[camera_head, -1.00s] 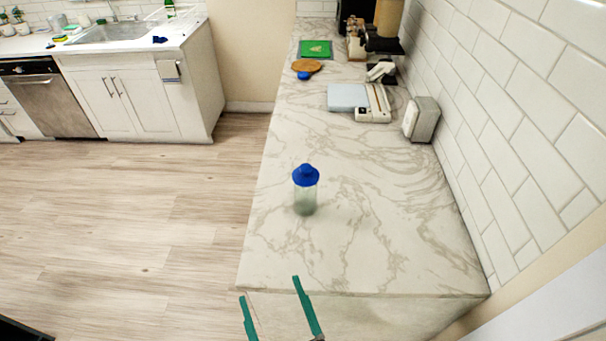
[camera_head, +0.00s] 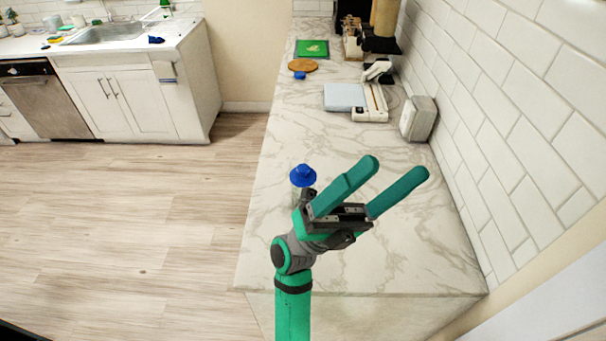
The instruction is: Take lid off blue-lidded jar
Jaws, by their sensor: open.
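The jar's blue lid (camera_head: 303,175) is on top of the clear jar (camera_head: 296,192), which stands upright on the marble counter (camera_head: 262,250) near its left edge. My gripper and wrist hide most of the jar's body. My gripper (camera_head: 398,167) is open and empty, its two green fingers pointing up and to the right. In the picture it lies to the right of the lid, apart from it. How its height compares with the lid's, I cannot tell.
Further back on the counter are a white appliance (camera_head: 370,103), a grey-white box (camera_head: 419,118) by the tiled wall, a round wooden board (camera_head: 303,66), a small blue item (camera_head: 299,75) and a green mat (camera_head: 312,48). The counter right of my gripper is clear.

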